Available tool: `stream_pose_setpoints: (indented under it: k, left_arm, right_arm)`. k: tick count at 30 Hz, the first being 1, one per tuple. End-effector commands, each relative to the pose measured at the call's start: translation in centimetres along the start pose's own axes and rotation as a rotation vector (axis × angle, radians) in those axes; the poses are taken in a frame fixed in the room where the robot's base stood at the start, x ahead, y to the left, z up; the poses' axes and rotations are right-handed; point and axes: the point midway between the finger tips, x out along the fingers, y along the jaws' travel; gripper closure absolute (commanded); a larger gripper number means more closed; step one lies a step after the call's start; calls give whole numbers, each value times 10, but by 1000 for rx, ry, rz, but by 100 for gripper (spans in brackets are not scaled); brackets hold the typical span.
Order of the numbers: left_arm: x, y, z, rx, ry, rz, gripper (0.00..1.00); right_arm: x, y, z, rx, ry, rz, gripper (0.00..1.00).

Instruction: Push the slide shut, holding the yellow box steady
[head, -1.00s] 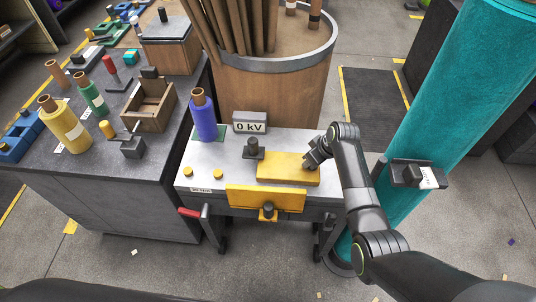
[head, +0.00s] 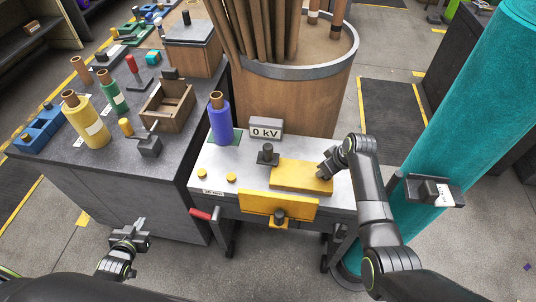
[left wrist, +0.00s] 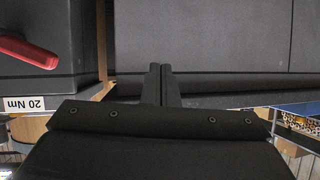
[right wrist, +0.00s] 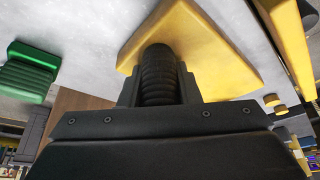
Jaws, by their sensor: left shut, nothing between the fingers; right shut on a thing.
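The yellow box (head: 298,178) lies on the grey worktable. A yellow panel (head: 300,205) with a black knob (head: 279,217) stands at the table's front edge, just before the box; I take it as the slide's front. My right gripper (head: 325,172) is shut on a black ribbed knob (right wrist: 158,75) at the right end of the box, whose yellow surface (right wrist: 215,50) fills much of the right wrist view. My left gripper (head: 136,240) is shut and empty, low at the left and well apart from the panel. Its closed fingers (left wrist: 162,85) show in the left wrist view.
A red handle (head: 203,214) sticks out at the table's left front. A blue-violet roll (head: 220,120), a black-knobbed post (head: 267,155) and a 0 kV sign (head: 266,127) stand on the table. A dark bench (head: 130,185) is at left, a tall teal roll (head: 470,110) at right.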

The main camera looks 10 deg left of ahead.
Motion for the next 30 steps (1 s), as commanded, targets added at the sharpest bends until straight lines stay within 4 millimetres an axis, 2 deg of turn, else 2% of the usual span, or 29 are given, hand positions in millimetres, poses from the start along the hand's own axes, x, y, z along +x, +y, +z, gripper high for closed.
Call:
stream_pose_setpoints:
  k: [1,8,13,16,21,26,30]
  left_arm:
    - [3,-3,-27,1,61,14,100]
    - [2,0,-142,-24,311,102,100]
    - [-2,18,-227,-65,455,179,100]
    - [9,39,-272,-121,468,203,100]
    - [42,70,-289,-205,337,186,100]
    - [67,104,-294,-263,187,183,100]
    - [83,140,-296,-300,44,197,100]
  right_arm:
    - [1,-1,2,1,-3,-2,100]
    - [1,-1,2,1,-3,-2,100]
    - [2,-1,2,1,-4,-3,100]
    - [2,-1,2,1,-4,-3,100]
    - [1,-1,2,1,-4,-2,100]
    - [1,-1,2,1,-4,-2,100]
    - [1,-1,2,1,-3,-2,100]
